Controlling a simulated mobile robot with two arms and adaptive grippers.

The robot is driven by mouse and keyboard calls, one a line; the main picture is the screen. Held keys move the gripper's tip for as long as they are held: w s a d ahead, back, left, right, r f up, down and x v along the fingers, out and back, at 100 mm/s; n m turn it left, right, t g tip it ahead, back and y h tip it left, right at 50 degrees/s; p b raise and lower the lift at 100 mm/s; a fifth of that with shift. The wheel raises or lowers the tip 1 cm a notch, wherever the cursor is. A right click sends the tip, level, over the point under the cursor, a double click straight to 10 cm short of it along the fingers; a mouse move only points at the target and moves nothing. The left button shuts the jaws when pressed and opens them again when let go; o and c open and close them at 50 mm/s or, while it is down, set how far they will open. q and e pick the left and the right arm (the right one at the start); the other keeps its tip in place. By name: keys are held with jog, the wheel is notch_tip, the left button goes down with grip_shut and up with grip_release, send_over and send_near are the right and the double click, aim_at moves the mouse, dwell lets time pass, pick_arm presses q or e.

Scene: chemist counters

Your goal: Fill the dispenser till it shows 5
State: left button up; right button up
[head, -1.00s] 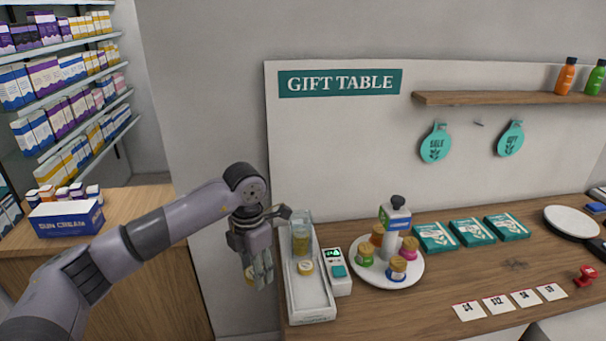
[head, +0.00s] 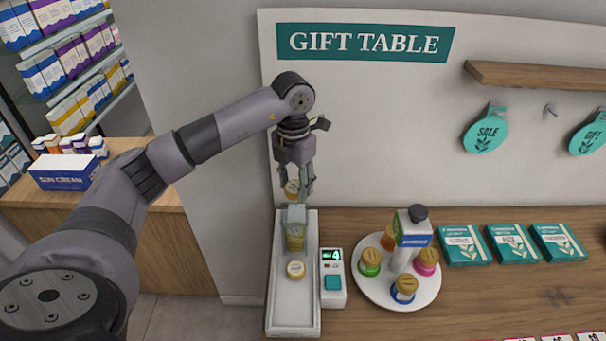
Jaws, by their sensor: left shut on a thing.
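My left gripper (head: 303,192) is shut on a small yellow-and-white round item (head: 291,189), partly hidden by the fingers. It is above the clear dispenser column (head: 295,215), whose lower part looks yellow inside. The column stands toward the back of a long white tray (head: 292,313). Beside the tray, a white unit (head: 334,301) has a teal button and a green display (head: 331,255) that reads 4. My right gripper is out of view.
Teal boxes (head: 463,245) lie further right. A wooden shelf (head: 540,77) and hanging tags (head: 485,131) are on the wall panel.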

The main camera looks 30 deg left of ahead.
pick_arm(q)
jog(key=shift+s+a+f, duration=0.1)
jog(key=shift+s+f, duration=0.1)
jog(key=shift+s, duration=0.45)
jog(key=shift+w+f+b, duration=0.1)
jog(key=shift+f+b, duration=0.2)
jog(key=shift+b, duration=0.1)
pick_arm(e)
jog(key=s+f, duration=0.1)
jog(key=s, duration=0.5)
pick_arm(q)
jog(key=shift+w+f+b, duration=0.25)
jog(key=shift+f+b, duration=0.05)
jog(key=shift+f, duration=0.3)
jog(key=shift+w+f+b, duration=0.2)
jog(key=shift+f+b, duration=0.1)
jog(key=shift+f, duration=0.45)
jog(key=shift+s+f+b, duration=0.15)
jog(key=shift+f+b, duration=0.1)
jog(key=shift+b, duration=0.05)
jog(key=shift+f+b, duration=0.65)
jog(key=shift+f, duration=0.25)
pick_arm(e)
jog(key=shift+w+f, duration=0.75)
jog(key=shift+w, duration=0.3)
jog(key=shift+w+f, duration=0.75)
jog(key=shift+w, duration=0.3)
pick_arm(q)
jog(key=o, duration=1.1)
